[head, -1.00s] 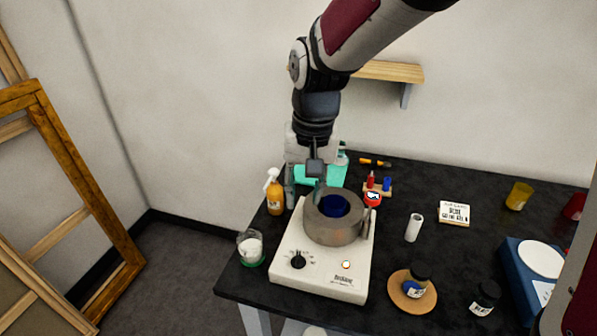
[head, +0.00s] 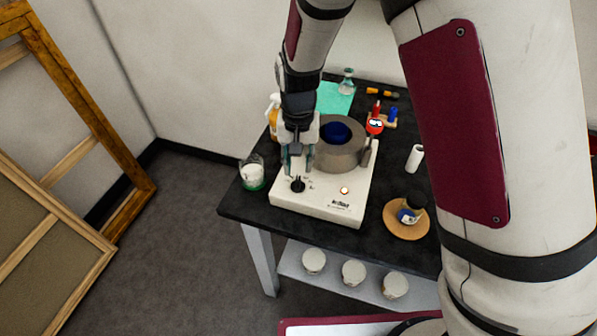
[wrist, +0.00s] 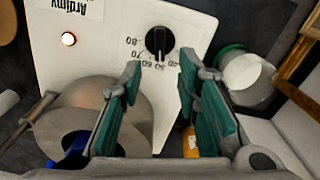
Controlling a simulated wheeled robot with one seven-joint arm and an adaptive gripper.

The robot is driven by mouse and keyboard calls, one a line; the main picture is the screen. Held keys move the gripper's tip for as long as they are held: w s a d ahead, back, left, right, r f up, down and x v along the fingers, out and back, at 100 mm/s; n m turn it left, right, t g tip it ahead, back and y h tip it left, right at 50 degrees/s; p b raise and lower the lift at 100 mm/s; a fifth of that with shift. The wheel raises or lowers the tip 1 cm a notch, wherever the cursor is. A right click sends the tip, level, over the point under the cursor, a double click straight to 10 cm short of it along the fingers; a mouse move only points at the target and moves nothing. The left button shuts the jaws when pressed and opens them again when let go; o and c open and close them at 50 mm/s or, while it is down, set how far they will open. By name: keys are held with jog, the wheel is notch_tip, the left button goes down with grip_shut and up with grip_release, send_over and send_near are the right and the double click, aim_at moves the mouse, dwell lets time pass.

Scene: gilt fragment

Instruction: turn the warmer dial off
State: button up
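The warmer (head: 328,206) is a white box on the black table, with a grey metal ring (head: 341,158) holding something blue on top. Its black dial (head: 298,185) is at the front left of the panel; in the wrist view the dial (wrist: 159,42) shows beside printed numbers, its pointer towards them. A small round light (wrist: 68,39) glows on the panel. My gripper (head: 297,170) is just behind and above the dial. In the wrist view its two green-padded fingers (wrist: 157,80) are spread apart with nothing between them, and the dial lies just beyond their tips.
A glass beaker with white contents (head: 253,174) stands close left of the warmer. A cork mat (head: 398,224) with a dark jar is to the right. An orange bottle (head: 274,122) is behind my gripper. White jars (head: 353,272) sit on the lower shelf.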

aim_at(298, 177)
jog(key=shift+f, duration=2.2)
grip_shut()
